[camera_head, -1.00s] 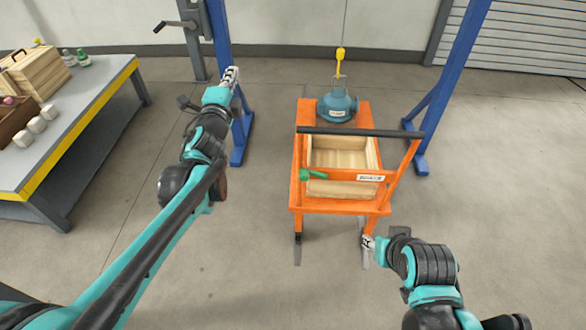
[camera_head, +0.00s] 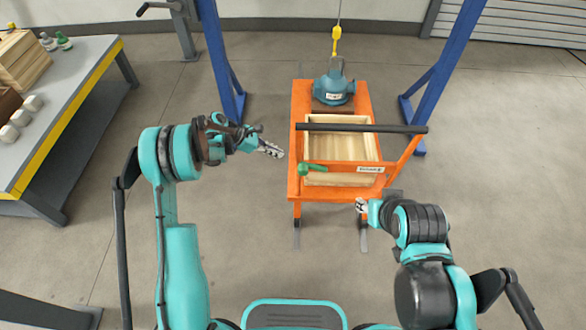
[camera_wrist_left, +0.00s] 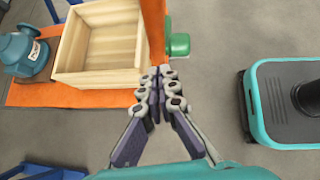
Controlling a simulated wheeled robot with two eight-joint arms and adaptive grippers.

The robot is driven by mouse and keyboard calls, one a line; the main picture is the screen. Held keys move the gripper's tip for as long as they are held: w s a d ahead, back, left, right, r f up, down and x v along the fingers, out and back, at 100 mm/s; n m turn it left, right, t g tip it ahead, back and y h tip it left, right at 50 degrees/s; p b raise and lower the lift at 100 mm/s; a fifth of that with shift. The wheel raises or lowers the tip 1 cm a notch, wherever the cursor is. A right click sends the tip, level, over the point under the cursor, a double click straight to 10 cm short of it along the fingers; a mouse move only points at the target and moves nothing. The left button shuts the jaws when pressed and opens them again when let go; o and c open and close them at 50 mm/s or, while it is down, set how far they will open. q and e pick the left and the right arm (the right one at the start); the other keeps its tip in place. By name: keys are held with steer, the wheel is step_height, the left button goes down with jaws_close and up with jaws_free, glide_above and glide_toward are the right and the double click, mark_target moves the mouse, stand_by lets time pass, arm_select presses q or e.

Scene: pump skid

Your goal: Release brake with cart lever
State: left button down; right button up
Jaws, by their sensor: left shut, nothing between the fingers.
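The orange cart (camera_head: 301,98) stands in front of me with a dark push bar (camera_head: 362,128) across its near part. The green brake lever (camera_head: 311,169) is at the near left of the cart, close to the label plate. In the left wrist view the green lever (camera_wrist_left: 178,45) shows partly behind an orange post. My left gripper (camera_head: 277,152) is left of the cart and lever, apart from the lever in the head view. Its fingers (camera_wrist_left: 162,78) are together and empty. My right gripper (camera_head: 361,205) is below the cart's near edge; its finger gap is too small to judge.
A wooden box (camera_head: 341,150) and a blue-green pump (camera_head: 333,88) sit on the cart. A yellow hoist hook (camera_head: 336,32) hangs above the pump. Blue gantry legs (camera_head: 219,60) stand on both sides. A workbench (camera_head: 75,95) is at left.

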arm_select(q)
step_height(320, 180, down, 5)
steer(key=s+a+m+g+y, duration=0.1)
steer(key=s+a, duration=0.1)
steer(key=shift+s+a+g, duration=0.15)
steer(key=shift+s+g, duration=0.15)
steer(key=shift+g, duration=0.1)
steer(key=shift+f, duration=0.1)
steer(key=b+x, duration=0.3)
steer(key=x, duration=0.7)
steer(key=r, duration=0.1)
steer(key=d+r, duration=0.2)
steer(key=shift+w+r+b, duration=0.15)
steer(key=shift+r+b, duration=0.1)
steer(key=shift+b, duration=0.1)
steer(key=shift+r, duration=0.2)
